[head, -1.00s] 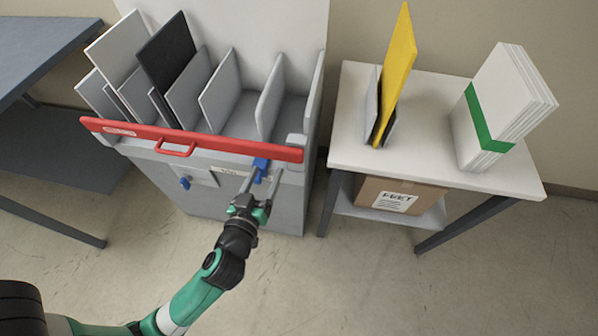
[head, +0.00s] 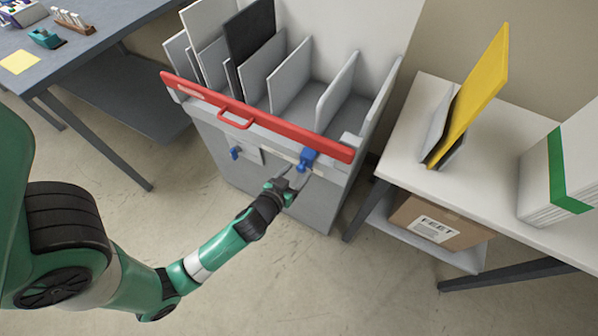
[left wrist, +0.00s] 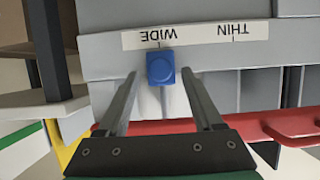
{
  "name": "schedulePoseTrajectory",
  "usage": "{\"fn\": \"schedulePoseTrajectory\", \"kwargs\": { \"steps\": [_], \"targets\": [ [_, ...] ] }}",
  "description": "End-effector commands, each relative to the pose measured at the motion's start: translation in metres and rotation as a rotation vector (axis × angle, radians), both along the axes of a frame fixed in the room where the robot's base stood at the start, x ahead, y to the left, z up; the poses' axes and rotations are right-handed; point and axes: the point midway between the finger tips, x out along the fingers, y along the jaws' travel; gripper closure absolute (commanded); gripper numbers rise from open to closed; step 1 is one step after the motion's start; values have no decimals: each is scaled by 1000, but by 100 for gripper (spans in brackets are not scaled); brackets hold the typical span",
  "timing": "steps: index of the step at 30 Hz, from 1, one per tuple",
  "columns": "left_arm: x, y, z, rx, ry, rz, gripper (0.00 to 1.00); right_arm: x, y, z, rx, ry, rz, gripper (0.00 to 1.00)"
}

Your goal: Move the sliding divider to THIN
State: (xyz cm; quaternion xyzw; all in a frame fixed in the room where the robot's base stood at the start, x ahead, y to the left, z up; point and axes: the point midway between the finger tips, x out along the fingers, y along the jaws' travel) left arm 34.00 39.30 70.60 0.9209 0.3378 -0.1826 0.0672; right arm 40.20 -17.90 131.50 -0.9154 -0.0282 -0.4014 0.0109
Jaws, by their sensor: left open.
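The sliding divider's blue knob (head: 308,159) sits on the front of the grey rack, below the red bar. In the left wrist view the knob (left wrist: 160,68) is under the WIDE mark on an upside-down label strip (left wrist: 195,35), with THIN further right. Which grey panel the knob carries is not clear. My left gripper (head: 297,178) is open just in front of the knob. In the left wrist view its fingertips (left wrist: 159,74) stand either side of the knob, with gaps on both sides. My right gripper is out of view.
A red bar (head: 255,116) with a handle crosses the rack's front. A second blue knob (head: 236,152) is left on the same front. The rack holds white and black boards. A white table (head: 480,125) with a yellow board (head: 480,90) stands at right; a grey-blue bench (head: 100,42) at left.

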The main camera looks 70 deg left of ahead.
Motion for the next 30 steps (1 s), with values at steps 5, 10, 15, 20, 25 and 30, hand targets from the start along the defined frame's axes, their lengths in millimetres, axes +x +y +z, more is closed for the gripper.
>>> {"fn": "schedulePoseTrajectory", "kwargs": {
  "steps": [5,10,15,20,25,30],
  "targets": [
    [11,10,-7,0,0,1,32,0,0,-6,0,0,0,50],
    [13,11,-7,-1,1,0,32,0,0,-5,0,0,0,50],
    [12,11,-7,-1,1,0,47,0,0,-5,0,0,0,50],
    [12,11,-7,-1,1,0,76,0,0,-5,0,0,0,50],
    [12,11,-7,-1,1,0,100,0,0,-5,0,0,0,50],
    [12,10,-7,-1,1,0,100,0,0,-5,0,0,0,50]
  ]
}}
